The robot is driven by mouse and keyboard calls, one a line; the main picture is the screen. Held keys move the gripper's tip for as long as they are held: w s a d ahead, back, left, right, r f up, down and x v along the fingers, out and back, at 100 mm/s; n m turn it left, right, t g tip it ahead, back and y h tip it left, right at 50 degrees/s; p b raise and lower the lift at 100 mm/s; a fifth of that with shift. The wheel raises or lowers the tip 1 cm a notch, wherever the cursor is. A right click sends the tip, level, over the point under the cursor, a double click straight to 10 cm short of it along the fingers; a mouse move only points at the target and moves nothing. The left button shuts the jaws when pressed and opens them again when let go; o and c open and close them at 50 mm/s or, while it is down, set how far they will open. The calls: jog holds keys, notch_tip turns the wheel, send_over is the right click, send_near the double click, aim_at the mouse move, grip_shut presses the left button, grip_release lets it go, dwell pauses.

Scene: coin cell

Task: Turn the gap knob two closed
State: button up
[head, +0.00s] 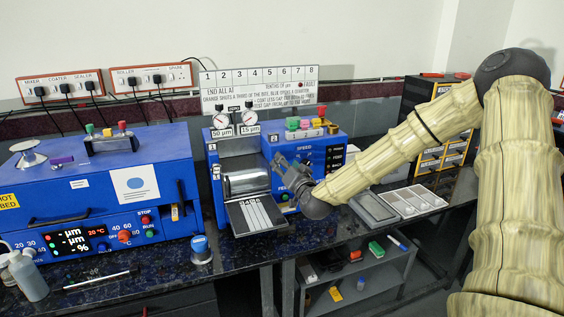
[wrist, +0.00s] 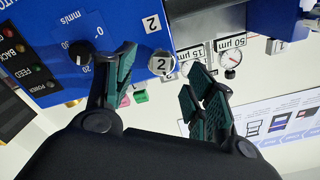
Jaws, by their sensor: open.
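My gripper (head: 282,165) is in front of the machine, right of the roller. In the wrist view its green-padded fingers (wrist: 161,62) are spread wide, one on each side of the knob. The gripper is empty; I cannot tell whether a finger touches the knob. In the head view I cannot make out the knob behind my gripper.
Dial gauges marked 50 µm (head: 220,121) and 15 µm (head: 249,118) sit atop the machine. A black speed knob (wrist: 80,53) is close to my left finger in the wrist view. A blue coater (head: 100,180) stands left; trays (head: 410,200) lie right.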

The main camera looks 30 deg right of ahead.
jog(key=v, duration=0.6)
jog(key=shift+s, duration=0.35)
